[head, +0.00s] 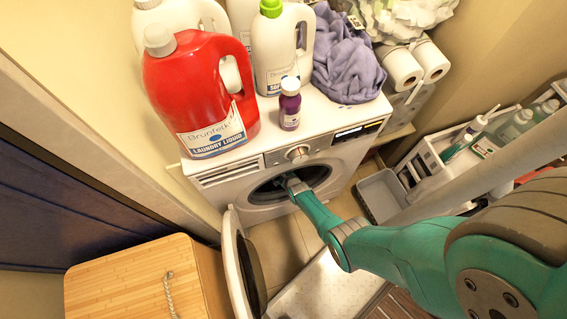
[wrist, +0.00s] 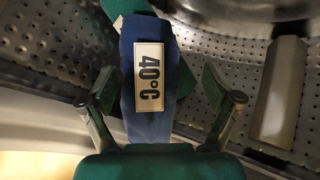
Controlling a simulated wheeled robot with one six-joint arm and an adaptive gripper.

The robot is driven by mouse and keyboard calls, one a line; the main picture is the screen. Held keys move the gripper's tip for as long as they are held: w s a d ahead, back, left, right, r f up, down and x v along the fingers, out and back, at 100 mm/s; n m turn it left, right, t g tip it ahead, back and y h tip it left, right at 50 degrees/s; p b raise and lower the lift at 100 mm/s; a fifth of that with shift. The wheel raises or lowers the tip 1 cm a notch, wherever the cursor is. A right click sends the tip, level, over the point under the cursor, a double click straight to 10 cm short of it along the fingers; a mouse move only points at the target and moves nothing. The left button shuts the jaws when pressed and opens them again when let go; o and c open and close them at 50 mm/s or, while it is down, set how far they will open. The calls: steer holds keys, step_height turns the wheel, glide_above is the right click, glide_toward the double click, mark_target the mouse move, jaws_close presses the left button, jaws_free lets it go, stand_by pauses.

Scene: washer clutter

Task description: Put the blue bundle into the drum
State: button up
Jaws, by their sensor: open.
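The blue bundle (wrist: 184,72) with a white "40°C" label is in the wrist view, inside the perforated metal drum (wrist: 60,38). It lies between and beyond my open fingers, with a gap on each side. My gripper (wrist: 160,95) is open, its fingers apart on either side of the bundle's near part. In the head view my arm reaches into the round drum opening (head: 318,178) of the white washer, and my gripper's fingers are hidden there. The bundle is not visible in the head view. Its exact contact with the drum wall is unclear.
The washer door (head: 237,262) stands open at the left of the opening. A green item (wrist: 122,7) shows behind the bundle. A red detergent jug (head: 198,88), a purple bottle (head: 290,108) and a purple towel (head: 345,65) are on top. A wooden box (head: 125,275) stands front left.

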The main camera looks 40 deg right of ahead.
steer(key=shift+r, duration=0.4)
steer(key=shift+s+r, duration=0.1)
steer(key=shift+r, duration=0.15)
steer(key=s+a+r+n+t, duration=0.1)
steer(key=s+a+r+n, duration=0.3)
steer(key=s+r+n, duration=0.3)
steer(key=s+a+r+n+t+y, duration=0.1)
steer(key=s+a+r+n, duration=0.3)
steer(key=s+r, duration=0.55)
steer(key=s+a+r+n+t, duration=0.1)
steer(key=s+a+r+n, duration=0.3)
steer(key=s+r+n, duration=0.3)
steer(key=s+a+r+n+t, duration=0.1)
steer(key=s+r+n, duration=0.2)
steer(key=r, duration=0.6)
steer(key=s+a+r+n+y, duration=0.1)
steer(key=s+r+n, duration=0.3)
steer(key=r+n, duration=0.4)
steer(key=s+a+r+n+t+y, duration=0.1)
steer(key=s+r+n, duration=0.3)
steer(key=r, duration=0.6)
steer(key=shift+r+n+t, duration=0.3)
steer(key=shift+r+n, duration=0.05)
steer(key=shift+n, duration=0.35)
